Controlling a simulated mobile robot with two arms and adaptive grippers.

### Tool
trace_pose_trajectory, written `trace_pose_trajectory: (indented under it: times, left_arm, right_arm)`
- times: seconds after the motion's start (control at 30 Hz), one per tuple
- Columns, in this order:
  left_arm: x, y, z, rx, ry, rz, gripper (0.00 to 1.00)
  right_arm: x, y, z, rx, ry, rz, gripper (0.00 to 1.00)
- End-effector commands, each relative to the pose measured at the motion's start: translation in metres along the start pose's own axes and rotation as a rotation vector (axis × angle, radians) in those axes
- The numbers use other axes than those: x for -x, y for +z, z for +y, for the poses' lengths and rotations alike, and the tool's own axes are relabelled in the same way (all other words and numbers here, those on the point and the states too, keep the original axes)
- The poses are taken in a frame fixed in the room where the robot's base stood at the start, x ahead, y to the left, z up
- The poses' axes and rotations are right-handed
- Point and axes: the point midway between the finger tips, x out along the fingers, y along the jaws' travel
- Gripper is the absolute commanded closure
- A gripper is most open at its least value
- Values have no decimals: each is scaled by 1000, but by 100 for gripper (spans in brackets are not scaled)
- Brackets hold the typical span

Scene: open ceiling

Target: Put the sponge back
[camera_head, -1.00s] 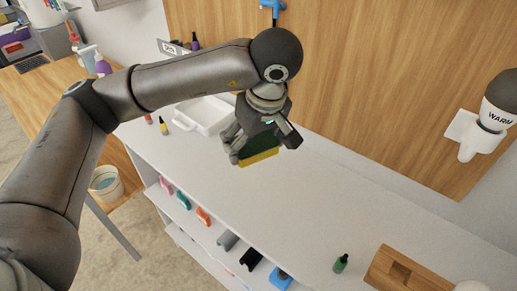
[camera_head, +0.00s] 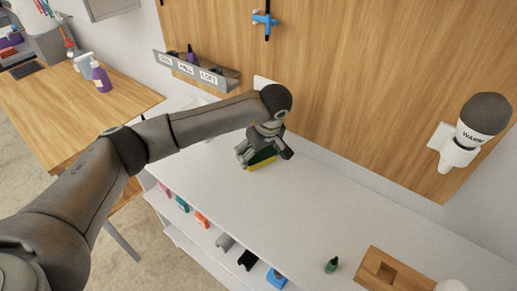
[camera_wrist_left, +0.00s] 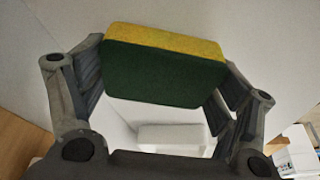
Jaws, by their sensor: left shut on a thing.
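The sponge (camera_head: 262,160) is a green and yellow block. My left gripper (camera_head: 264,155) is shut on it, just above or at the white counter (camera_head: 330,205) near the wooden back panel; I cannot tell whether the sponge touches the counter. In the left wrist view the sponge (camera_wrist_left: 165,72) lies between the two fingers, its dark green face toward the camera and its yellow side along the top. A white tray (camera_wrist_left: 170,138) shows beyond it in that view; in the head view my arm mostly hides it. My right gripper is not in view.
A small green bottle (camera_head: 332,265) and a wooden block with a square hole (camera_head: 385,272) stand at the counter's right. A labelled rack (camera_head: 195,68) and a white wall holder (camera_head: 455,150) are on the back panel. The middle of the counter is clear.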

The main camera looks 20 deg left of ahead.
Motion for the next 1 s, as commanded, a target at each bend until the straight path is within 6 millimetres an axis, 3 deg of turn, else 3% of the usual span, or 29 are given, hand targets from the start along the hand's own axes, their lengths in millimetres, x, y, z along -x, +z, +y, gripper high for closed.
trace_pose_trajectory:
  times: [0.4,0.43,0.53,1.0]
  left_arm:
    - [-7,2,0,0,0,1,39]
    - [-6,2,0,1,0,1,14]
    - [-5,2,0,1,0,0,1]
    - [-1,0,0,1,1,0,0]
  right_arm:
    - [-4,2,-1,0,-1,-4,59]
    - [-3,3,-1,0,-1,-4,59]
    - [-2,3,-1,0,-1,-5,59]
    - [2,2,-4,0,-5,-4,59]
